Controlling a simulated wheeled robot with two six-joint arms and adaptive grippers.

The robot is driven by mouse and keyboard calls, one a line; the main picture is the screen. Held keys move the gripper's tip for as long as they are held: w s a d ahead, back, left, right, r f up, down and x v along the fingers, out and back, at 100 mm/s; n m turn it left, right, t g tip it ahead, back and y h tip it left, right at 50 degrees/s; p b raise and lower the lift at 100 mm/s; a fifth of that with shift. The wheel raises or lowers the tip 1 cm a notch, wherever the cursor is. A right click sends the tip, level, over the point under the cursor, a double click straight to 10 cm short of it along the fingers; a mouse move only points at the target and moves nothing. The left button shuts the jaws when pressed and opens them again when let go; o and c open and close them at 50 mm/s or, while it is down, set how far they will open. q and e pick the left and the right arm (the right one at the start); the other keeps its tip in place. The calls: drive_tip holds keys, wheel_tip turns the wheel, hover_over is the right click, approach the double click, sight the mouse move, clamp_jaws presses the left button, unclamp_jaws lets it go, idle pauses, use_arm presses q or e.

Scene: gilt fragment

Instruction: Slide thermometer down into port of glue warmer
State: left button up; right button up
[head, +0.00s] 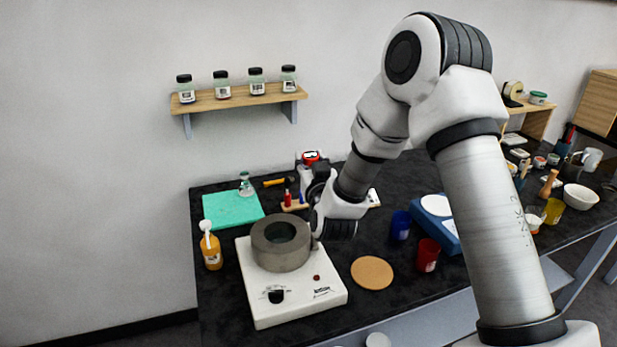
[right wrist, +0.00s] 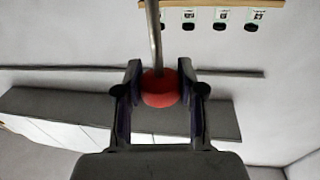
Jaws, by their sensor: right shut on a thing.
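My right gripper (right wrist: 160,95) is shut on the thermometer's red round head (right wrist: 158,90). A thin metal stem runs from the head toward the top of the right wrist view. In the head view my right gripper (head: 319,172) is behind and right of the glue warmer (head: 252,285), above the table. A round red-and-white piece, seemingly the thermometer's dial, shows at its fingertips. The warmer has a white base and a grey round pot. A small fitting, perhaps the port, shows at the pot's right side, partly beside my wrist. The stem's tip is not clear. My left gripper is out of view.
An amber pump bottle (head: 211,252) stands left of the warmer and a green mat (head: 232,208) behind it. A cork disc (head: 372,272), red cup (head: 428,255) and blue cup (head: 400,225) stand to the right. A shelf (head: 240,97) with several jars is on the wall.

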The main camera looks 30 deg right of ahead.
drive_tip(key=shift+w+d+f+b, duration=0.1)
drive_tip(key=shift+d+f+b, duration=0.15)
drive_tip(key=shift+d, duration=0.25)
drive_tip(key=shift+w+d+f+b, duration=0.1)
drive_tip(key=shift+d+f+b, duration=0.15)
drive_tip(key=shift+d, duration=0.2)
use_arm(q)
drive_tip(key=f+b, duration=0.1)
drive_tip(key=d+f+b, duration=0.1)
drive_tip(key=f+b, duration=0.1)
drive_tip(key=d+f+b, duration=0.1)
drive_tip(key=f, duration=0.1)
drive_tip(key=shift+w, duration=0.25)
use_arm(e)
drive_tip(key=f, duration=0.5)
drive_tip(key=shift+w+d+f, duration=0.25)
drive_tip(key=shift+d+f, duration=0.05)
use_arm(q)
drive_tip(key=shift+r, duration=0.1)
use_arm(e)
drive_tip(key=shift+d, duration=0.2)
drive_tip(key=shift+a, duration=0.1)
use_arm(q)
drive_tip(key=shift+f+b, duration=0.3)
drive_tip(key=shift+b, duration=0.15)
